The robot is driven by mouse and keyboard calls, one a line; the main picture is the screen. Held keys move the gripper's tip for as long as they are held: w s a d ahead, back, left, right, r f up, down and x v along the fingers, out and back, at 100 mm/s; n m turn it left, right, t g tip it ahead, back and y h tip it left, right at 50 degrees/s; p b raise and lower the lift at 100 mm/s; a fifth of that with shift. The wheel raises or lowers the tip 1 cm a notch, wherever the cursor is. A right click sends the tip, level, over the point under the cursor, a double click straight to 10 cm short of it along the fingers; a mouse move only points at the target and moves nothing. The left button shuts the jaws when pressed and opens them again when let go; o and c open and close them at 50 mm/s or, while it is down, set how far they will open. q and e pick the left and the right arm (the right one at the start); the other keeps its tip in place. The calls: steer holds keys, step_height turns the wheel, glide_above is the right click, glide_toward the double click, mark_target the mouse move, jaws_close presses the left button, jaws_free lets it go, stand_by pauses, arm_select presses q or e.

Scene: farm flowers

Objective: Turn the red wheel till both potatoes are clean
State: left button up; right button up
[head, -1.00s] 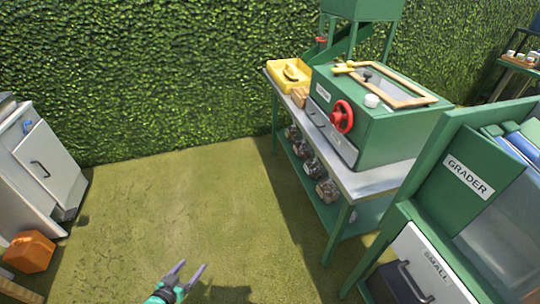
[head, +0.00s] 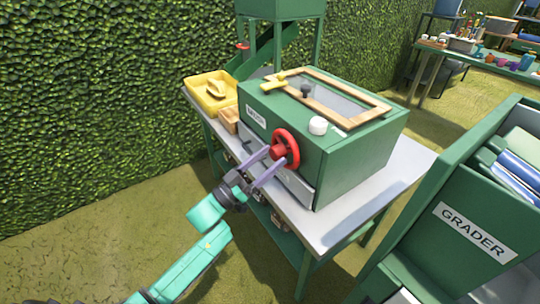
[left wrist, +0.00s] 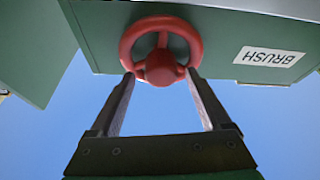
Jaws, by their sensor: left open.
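The red wheel (head: 285,148) is mounted on the front of the green brush box (head: 365,165). In the left wrist view the wheel (left wrist: 161,25) has a ring with spokes and a round hub. My left gripper (head: 271,162) is open in front of the wheel. In the left wrist view its two fingertips (left wrist: 160,76) are on either side of the hub, by the lower rim; contact cannot be told. No potatoes can be made out; the box's wood-framed window (head: 335,95) shows no clear contents. My right gripper is not in view.
The box stands on a metal-topped table (head: 340,225) with a yellow tray (head: 205,100) at its left. A white knob (head: 318,126) is on the box top. The green grader (head: 470,215) stands close at right.

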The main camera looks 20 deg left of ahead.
arm_select(q)
steer(key=shift+w+d, duration=0.2)
steer(key=shift+w, duration=0.25)
steer(key=shift+s+r, duration=0.1)
steer(key=shift+c, duration=0.3)
jaws_close()
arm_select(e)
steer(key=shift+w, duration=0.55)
